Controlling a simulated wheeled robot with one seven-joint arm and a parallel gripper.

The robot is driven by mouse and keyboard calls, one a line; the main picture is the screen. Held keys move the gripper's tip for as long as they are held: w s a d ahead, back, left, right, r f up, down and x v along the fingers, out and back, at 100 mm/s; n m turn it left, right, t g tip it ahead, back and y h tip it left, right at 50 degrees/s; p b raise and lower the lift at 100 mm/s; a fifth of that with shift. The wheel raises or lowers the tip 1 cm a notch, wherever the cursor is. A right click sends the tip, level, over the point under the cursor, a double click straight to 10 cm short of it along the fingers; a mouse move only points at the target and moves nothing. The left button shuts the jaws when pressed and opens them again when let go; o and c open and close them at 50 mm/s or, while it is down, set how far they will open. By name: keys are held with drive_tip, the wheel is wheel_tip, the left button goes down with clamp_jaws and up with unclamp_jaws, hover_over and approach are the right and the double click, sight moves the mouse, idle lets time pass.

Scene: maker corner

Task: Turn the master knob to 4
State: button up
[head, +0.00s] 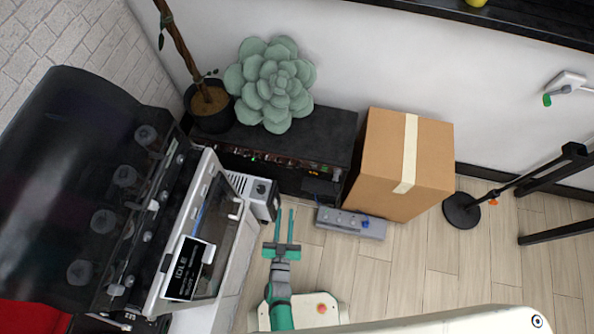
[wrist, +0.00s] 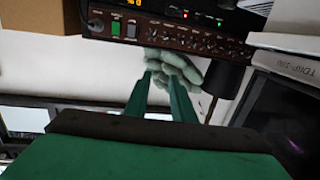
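A black amplifier (head: 315,130) stands against the wall in the head view, its control strip (head: 275,161) facing my arm. In the wrist view, which looks upside down, its brown panel (wrist: 215,47) carries a row of small dark knobs (wrist: 180,38), a green switch (wrist: 115,28), a dark switch (wrist: 131,30) and small lights. The labels are too small to read, so I cannot tell which knob is the master or where it points. My gripper (head: 284,212) is open and empty, in front of the panel and apart from it. Its two green fingers (wrist: 161,75) also show in the wrist view.
A white machine (head: 180,265) crowds the left.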

drive_tip(key=h, duration=0.2)
approach(299, 165)
drive_tip(key=x, duration=0.7)
drive_tip(key=shift+w+f, duration=0.3)
drive_tip(key=shift+f, duration=0.1)
drive_tip(key=shift+a, duration=0.1)
drive_tip(key=shift+s, duration=0.1)
clamp_jaws()
